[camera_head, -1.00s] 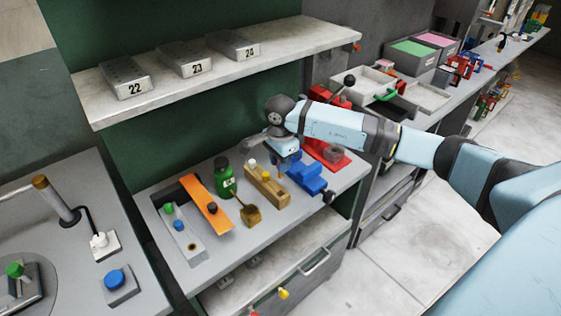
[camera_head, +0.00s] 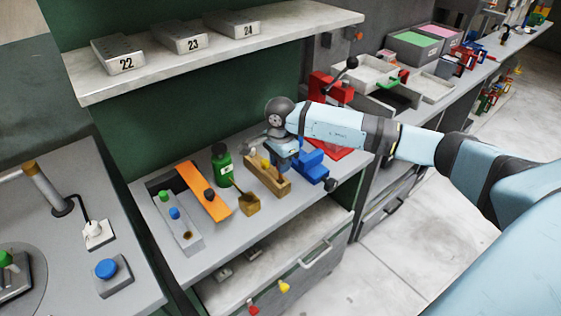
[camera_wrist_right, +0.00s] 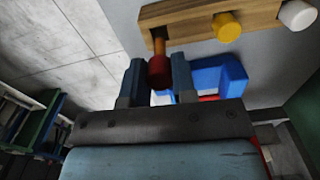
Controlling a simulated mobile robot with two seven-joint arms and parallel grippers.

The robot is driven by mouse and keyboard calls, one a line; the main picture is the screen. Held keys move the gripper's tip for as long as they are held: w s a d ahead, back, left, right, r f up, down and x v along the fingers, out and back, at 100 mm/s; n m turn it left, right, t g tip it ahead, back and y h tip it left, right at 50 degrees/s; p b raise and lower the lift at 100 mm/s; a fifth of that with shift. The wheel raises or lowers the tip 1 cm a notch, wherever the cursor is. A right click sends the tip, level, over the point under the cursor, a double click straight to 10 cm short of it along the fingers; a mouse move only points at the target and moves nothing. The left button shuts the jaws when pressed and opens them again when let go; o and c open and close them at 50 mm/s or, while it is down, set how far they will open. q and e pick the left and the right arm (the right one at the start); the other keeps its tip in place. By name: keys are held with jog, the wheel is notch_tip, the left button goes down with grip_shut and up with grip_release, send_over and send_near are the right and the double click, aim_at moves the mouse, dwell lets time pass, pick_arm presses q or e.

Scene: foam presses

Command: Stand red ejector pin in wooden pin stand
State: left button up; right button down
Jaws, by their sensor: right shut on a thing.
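The red ejector pin (camera_wrist_right: 159,72) shows in the right wrist view, its red head between the two fingers of my right gripper (camera_wrist_right: 156,82). Its copper-coloured shank points at one end of the wooden pin stand (camera_wrist_right: 186,22) and overlaps it; I cannot tell whether the tip is in a hole. The stand bears a yellow-headed pin (camera_wrist_right: 227,27) and a white-headed pin (camera_wrist_right: 298,14). In the head view my right gripper (camera_head: 281,163) is over the right part of the stand (camera_head: 262,180) and hides the red pin. My left gripper is out of view.
A blue vise (camera_head: 312,168) stands close to the right of the stand. A red press (camera_head: 325,95) is behind my right arm. A shelf (camera_head: 280,35) hangs above.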

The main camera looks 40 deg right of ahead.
aim_at(280, 178)
jog(key=shift+b, duration=0.6)
dwell(1.6)
jog(key=shift+f+b, duration=2)
jog(key=shift+f, duration=0.65)
jog(key=c, duration=0.8)
grip_release()
jog(key=shift+r, duration=0.1)
jog(key=shift+c, duration=0.2)
jog(key=shift+r, duration=0.25)
notch_tip(280, 178, up, 13)
jog(key=shift+r, duration=0.15)
